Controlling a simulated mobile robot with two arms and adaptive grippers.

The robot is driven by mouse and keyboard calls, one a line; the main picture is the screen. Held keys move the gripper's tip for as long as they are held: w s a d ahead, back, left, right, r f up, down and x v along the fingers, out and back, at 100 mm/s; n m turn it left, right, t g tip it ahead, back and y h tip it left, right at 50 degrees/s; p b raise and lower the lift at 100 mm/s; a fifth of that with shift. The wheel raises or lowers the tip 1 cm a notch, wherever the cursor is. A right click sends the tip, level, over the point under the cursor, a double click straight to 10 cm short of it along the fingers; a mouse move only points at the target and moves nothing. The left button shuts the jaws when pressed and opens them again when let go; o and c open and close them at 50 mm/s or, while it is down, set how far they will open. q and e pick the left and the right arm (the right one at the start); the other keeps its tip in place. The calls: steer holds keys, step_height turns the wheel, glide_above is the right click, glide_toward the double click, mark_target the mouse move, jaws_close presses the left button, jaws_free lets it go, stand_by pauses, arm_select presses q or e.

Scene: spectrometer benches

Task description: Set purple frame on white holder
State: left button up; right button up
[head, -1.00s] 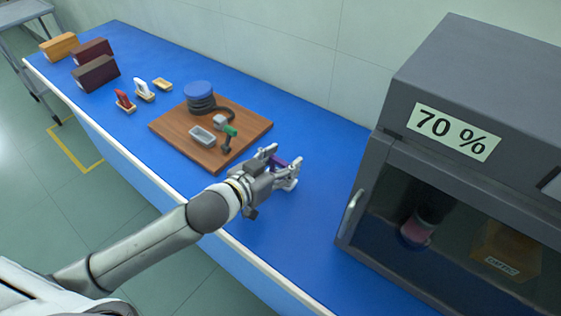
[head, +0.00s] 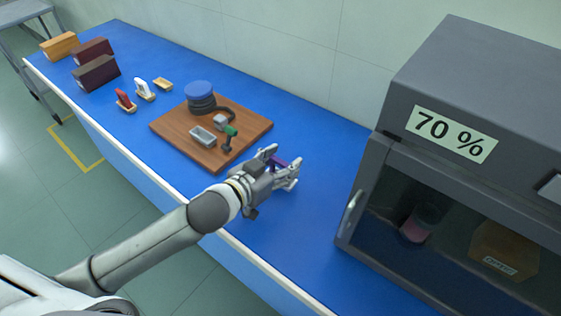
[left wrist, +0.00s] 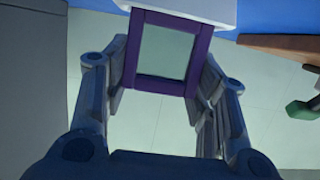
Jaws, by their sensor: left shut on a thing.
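My left gripper (head: 283,175) is shut on the purple frame (head: 279,162), over the blue bench right of the wooden board. In the left wrist view the purple frame (left wrist: 128,50) is a square rim around a pale window, between the two fingers (left wrist: 160,95). A white block (left wrist: 190,9) shows against the frame's edge on the bench side in that view, which looks upside down. I cannot tell whether the frame rests on it. In the head view the gripper hides that spot. A white stand (head: 144,90) is far left on the bench. My right gripper is not in view.
The wooden board (head: 180,144) carries a blue-topped round part, a grey tray and a green-handled tool. A grey cabinet (head: 420,85) marked 70 % stands at right. Red and yellow stands and several boxes are at far left. The blue bench (head: 325,215) is clear around the gripper.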

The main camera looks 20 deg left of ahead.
mark_target(279, 167)
arm_select(q)
steer(key=shift+p, duration=0.35)
steer(key=shift+f+b, duration=0.4)
steer(key=shift+f, duration=0.25)
stand_by(0.4)
steer(key=o, duration=0.8)
steer(key=shift+r, duration=0.1)
steer(key=shift+s, duration=0.1)
steer(key=shift+p+v, duration=1.1)
steer(key=shift+v, duration=1.5)
steer(key=shift+p+v, duration=0.75)
steer(key=shift+v, duration=2.1)
